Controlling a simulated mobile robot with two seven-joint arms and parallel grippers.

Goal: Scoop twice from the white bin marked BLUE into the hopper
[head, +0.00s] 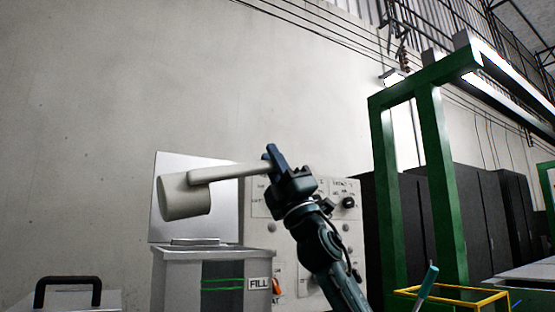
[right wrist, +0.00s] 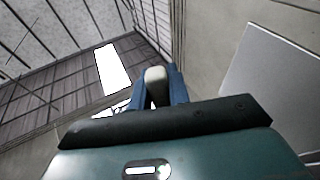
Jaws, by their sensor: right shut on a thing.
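My right gripper (head: 273,160) is shut on the handle of a cream scoop (head: 185,197) in the head view. The scoop's cup hangs out to the left, above the grey hopper (head: 222,285) marked FILL, and apart from it. The cup is slightly tilted, and its inside is hidden. In the right wrist view, the gripper fingers (right wrist: 156,88) close around the pale handle end (right wrist: 155,82). The hopper's raised lid (head: 170,200) stands behind the scoop. No bin marked BLUE shows. My left gripper is not in view.
A panel with knobs (head: 262,203) stands behind my right arm. A green frame (head: 440,190) rises at the right, with a yellow wire holder (head: 490,300) low in front. A black handle (head: 68,281) shows at the lower left. The space left of the scoop is clear.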

